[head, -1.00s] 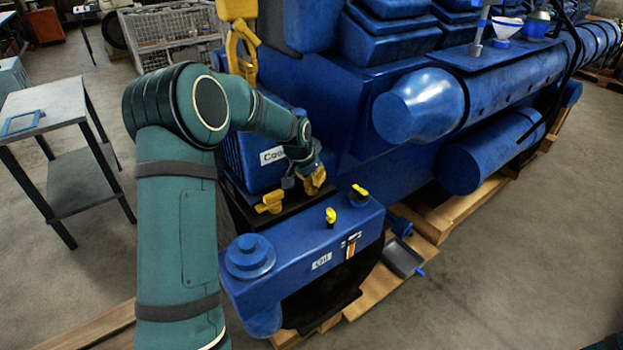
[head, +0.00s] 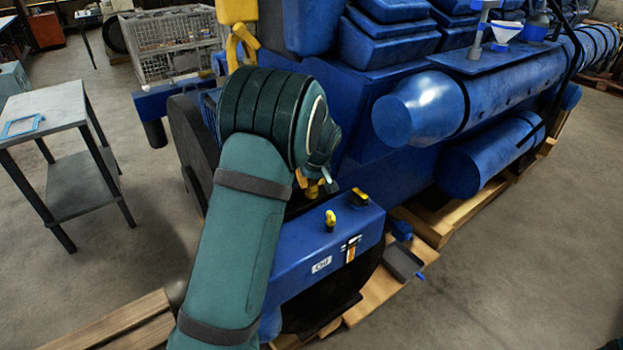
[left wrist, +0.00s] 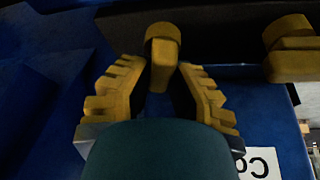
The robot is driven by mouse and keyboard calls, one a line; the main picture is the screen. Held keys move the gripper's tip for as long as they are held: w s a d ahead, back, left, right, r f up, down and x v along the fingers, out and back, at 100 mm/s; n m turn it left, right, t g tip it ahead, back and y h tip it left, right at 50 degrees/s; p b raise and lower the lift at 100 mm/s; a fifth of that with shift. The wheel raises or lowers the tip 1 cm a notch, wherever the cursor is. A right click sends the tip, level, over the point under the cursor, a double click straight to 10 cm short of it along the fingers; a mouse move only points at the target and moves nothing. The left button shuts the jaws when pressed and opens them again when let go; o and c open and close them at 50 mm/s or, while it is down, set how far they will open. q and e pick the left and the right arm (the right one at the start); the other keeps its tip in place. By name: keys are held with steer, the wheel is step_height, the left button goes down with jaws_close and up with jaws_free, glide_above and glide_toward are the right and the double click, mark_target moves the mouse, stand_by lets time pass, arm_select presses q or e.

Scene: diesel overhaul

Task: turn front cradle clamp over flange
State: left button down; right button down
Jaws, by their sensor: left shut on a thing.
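A yellow cradle clamp (left wrist: 162,50) stands between the fingertips of my left gripper (left wrist: 162,85) in the left wrist view, with its rounded end just beyond them. The ribbed yellow fingers are shut on it. A second yellow clamp (left wrist: 292,48) sits at the right of that view, apart from the gripper. I cannot tell from the frames which is the front one. In the head view, my arm hides most of the clamp area; only small yellow parts (head: 311,190) show beside the wrist. The flange under the clamp is hard to make out. My right gripper is not in view.
The blue engine (head: 365,85) fills the area behind and right of my arm. A blue oil tank (head: 318,245) with yellow-handled fittings (head: 331,221) stands just in front. A grey side table (head: 60,120) stands left, with open floor around it.

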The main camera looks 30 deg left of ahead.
arm_select(q)
steer(key=shift+f+n+g+p, duration=0.1)
steer(key=shift+n+g+p, duration=0.4)
steer(key=shift+n, duration=1.1)
steer(key=shift+s+y, duration=0.1)
steer(key=shift+y, duration=0.2)
steer(key=c, duration=0.9)
jaws_free()
steer(key=shift+o, duration=0.2)
steer(key=v, duration=1.2)
steer(key=shift+w, duration=0.2)
